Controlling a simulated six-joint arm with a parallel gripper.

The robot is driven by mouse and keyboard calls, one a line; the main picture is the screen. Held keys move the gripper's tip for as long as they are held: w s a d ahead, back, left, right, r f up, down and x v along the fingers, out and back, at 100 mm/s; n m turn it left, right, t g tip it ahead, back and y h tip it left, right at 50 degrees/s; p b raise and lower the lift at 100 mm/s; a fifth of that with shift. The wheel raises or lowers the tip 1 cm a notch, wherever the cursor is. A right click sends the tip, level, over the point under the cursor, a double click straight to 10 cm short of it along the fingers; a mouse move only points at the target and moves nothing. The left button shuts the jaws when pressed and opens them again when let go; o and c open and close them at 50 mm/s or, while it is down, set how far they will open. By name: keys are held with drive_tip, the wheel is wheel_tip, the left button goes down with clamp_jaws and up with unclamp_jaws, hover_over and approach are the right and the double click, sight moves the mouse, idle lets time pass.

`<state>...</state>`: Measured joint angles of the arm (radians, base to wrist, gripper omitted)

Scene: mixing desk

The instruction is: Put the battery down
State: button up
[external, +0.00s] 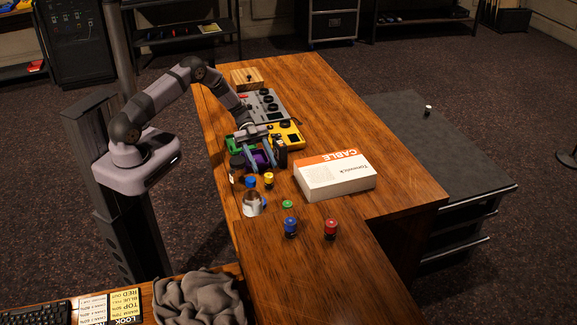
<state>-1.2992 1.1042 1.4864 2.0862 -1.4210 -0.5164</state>
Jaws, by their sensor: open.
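My gripper (261,162) points down over the wooden desk (340,100), among small items beside the yellow box. Its jaws are open, with a purple object (260,158) showing between or just behind the fingers. A dark upright object (282,152) stands just right of the fingers. I cannot tell for sure which item is the battery. Small cylinders stand on the desk: a yellow one (269,180) and a blue one (250,183) just in front of the gripper, then a dark-blue one (290,227) and a red one (331,229) nearer the camera.
A metal mug (254,204) and a small green item (287,204) stand in front of the gripper. A white and orange cable box (335,176) lies to the right. Yellow (288,134) and grey (264,104) control boxes sit behind. Free desk lies at the back right.

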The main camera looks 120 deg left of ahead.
sight(268, 174)
drive_tip(key=shift+p+x, duration=0.65)
drive_tip(key=shift+x, duration=0.15)
drive_tip(key=shift+p+x, duration=0.9)
drive_tip(key=shift+x, duration=1.05)
clamp_jaws()
